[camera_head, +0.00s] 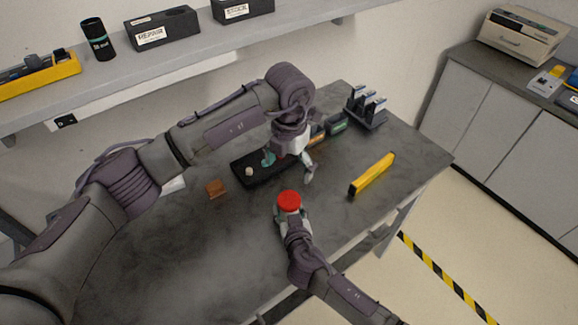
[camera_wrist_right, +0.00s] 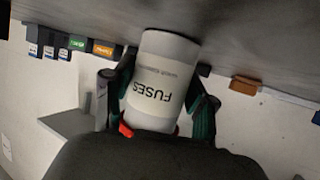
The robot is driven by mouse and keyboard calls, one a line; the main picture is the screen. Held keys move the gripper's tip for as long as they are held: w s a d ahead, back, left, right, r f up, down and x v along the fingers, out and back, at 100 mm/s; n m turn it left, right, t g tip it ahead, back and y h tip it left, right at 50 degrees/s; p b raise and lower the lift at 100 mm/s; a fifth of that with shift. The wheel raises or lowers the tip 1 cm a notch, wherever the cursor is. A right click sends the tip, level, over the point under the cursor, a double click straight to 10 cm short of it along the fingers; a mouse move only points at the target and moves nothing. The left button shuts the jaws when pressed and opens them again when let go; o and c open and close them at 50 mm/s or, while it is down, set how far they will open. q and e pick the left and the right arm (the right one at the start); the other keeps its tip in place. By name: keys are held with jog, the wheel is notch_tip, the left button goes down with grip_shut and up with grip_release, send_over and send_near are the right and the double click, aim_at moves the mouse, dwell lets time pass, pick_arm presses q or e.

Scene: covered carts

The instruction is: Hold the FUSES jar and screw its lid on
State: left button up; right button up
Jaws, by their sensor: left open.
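The FUSES jar (camera_wrist_right: 158,85) is white with a black-lettered label and appears upside down in the right wrist view. My right gripper (camera_wrist_right: 157,100) has its fingers on both sides of it, closed against its sides. The red lid (camera_head: 289,201) sits over the jar in the head view and hides most of it. A bit of the red also shows at the jar's end in the wrist view; how far it is seated cannot be told. My left gripper (camera_head: 289,168) is open and empty, above the table just behind the lid, apart from it.
A dark tray (camera_head: 246,178) with small items lies behind the left gripper. An orange-brown block (camera_head: 216,189) is to the left, a yellow bar-shaped object (camera_head: 372,175) to the right. A dark rack (camera_head: 367,108) and small bins (camera_head: 336,124) stand behind. The table's front left is clear.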

jog(key=shift+o, duration=1.2)
jog(key=v, duration=1.2)
